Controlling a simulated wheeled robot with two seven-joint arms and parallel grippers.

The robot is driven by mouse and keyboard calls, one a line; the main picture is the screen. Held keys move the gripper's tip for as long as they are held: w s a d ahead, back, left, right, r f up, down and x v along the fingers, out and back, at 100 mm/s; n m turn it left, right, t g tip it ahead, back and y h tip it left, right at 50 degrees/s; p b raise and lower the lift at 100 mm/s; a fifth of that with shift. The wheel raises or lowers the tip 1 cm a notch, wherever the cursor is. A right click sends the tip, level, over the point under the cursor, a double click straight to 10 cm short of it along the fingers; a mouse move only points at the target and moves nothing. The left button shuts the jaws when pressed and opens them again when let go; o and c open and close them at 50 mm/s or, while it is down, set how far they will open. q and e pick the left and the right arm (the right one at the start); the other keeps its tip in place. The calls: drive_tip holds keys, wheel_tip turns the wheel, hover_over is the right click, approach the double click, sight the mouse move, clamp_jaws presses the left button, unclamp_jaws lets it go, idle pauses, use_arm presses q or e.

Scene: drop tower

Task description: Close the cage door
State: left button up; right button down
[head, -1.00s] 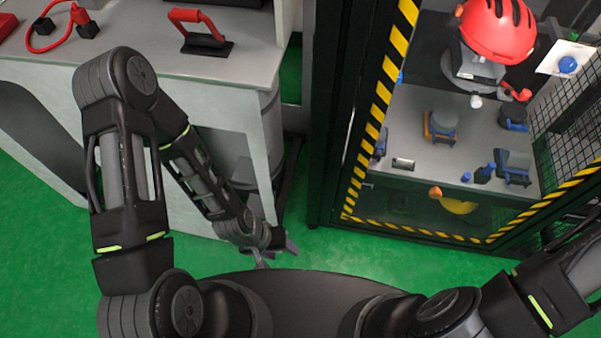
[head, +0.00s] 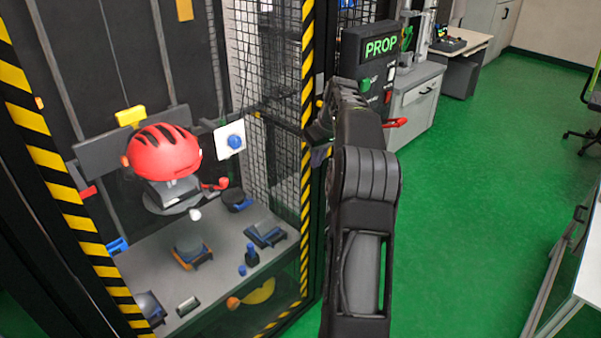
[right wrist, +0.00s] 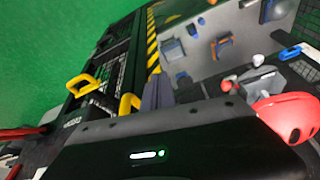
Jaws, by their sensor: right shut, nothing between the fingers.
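The cage (head: 307,110) has black posts with yellow-black stripes and mesh sides. Its front looks uncovered, with the inside plainly visible. A dark mesh panel (right wrist: 98,60) with a yellow handle (right wrist: 83,84) shows in the right wrist view. It may be the door, but I cannot tell its angle. My right gripper (head: 318,155) is beside the cage's right front post, partly hidden by my own arm. In the right wrist view its fingers (right wrist: 166,92) are shut and empty, close to a second yellow piece (right wrist: 128,104). Touching cannot be told. My left gripper is out of view.
A red helmet (head: 162,153) on a headform is inside the cage, above a grey base plate (head: 215,245) with several small blocks.

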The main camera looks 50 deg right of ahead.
drive_tip(key=v, duration=0.4)
drive_tip(key=shift+s+d+r, duration=0.1)
drive_tip(key=shift+s+d, duration=0.2)
drive_tip(key=shift+s, duration=0.1)
drive_tip(key=shift+s, duration=0.1)
